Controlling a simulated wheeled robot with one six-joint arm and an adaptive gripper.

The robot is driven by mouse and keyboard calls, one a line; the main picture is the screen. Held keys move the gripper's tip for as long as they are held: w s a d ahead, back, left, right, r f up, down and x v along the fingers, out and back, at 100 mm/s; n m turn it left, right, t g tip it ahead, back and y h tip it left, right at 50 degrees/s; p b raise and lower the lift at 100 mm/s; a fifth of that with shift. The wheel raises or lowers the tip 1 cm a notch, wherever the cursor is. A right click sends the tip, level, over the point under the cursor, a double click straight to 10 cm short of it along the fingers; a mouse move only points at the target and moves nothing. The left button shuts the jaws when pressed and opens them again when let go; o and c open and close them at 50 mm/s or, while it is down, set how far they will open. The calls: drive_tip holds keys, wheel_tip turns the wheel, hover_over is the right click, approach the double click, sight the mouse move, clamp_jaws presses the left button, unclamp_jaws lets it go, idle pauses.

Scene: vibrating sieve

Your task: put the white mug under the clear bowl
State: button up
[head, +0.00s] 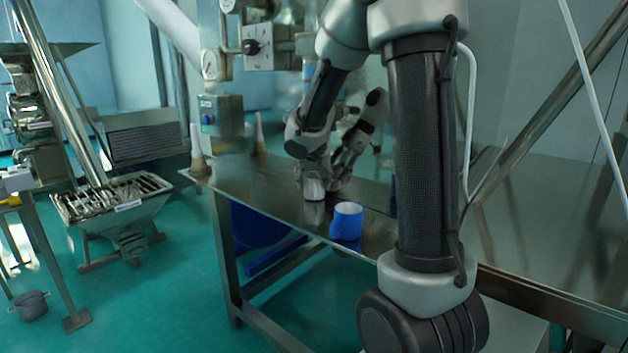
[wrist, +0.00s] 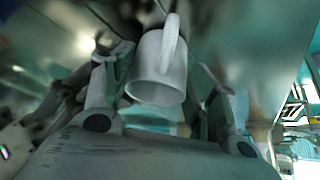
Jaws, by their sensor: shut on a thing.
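The white mug (head: 314,189) is at the metal table's surface in the head view, below my gripper (head: 326,178). I cannot tell whether it touches the table. In the wrist view the white mug (wrist: 158,72) sits between the two fingers of my gripper (wrist: 160,85), its handle facing the camera. The gripper is shut on it. I cannot make out the clear bowl in either view; my arm hides part of the table.
A blue mug (head: 346,221) stands near the front edge of the metal table (head: 284,203), close to the white mug. Two cone-shaped things (head: 197,141) stand at the table's far left. A blue bin (head: 258,226) is below the table. The right side looks clear.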

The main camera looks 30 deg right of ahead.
drive_tip(key=shift+f, duration=0.15)
drive_tip(key=o, duration=0.7)
drive_tip(key=shift+o, duration=0.2)
